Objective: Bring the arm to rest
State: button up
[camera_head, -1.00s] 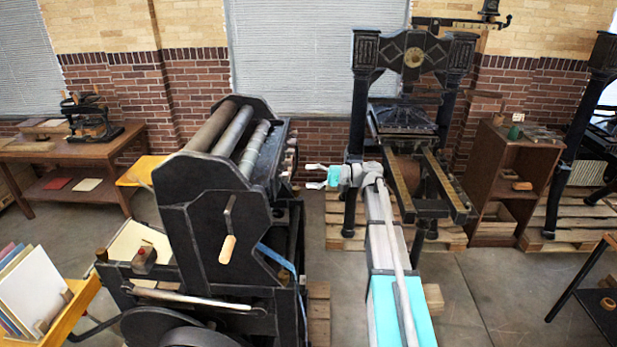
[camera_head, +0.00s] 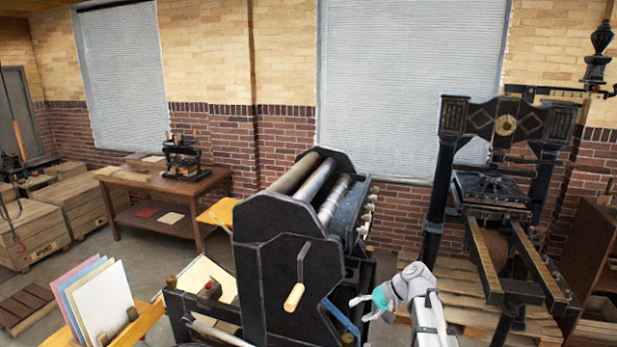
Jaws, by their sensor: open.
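My gripper (camera_head: 362,308) is at the lower middle of the head view, pointing left. Its light fingers are spread apart and nothing shows between them. My arm (camera_head: 424,305) is white, grey and teal and runs down out of the picture at the lower right. The gripper is just right of the black roller press (camera_head: 285,235), near a blue strip on its side. I cannot tell whether it touches the press.
A tall iron hand press (camera_head: 507,200) stands on a pallet to the right. A wooden table (camera_head: 125,190) with a small press (camera_head: 183,160) is at the back left. Wooden crates (camera_head: 80,210) stand at the far left. Coloured boards (camera_head: 100,300) stand upright at the lower left.

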jog(key=s+d+f+n+g+h+b, duration=0.1)
jog(key=s+d+f+n+h+b, duration=0.1)
jog(key=s+f+h+b, duration=0.4)
jog(key=s+f+h, duration=0.3)
jog(key=s+f, duration=0.4)
jog(key=s, duration=0.2)
jog(key=shift+s+f+n+h, duration=0.25)
jog(key=shift+f+n+h, duration=0.05)
jog(key=shift+n+h, duration=0.1)
jog(key=shift+w, duration=0.1)
dwell(3.7)
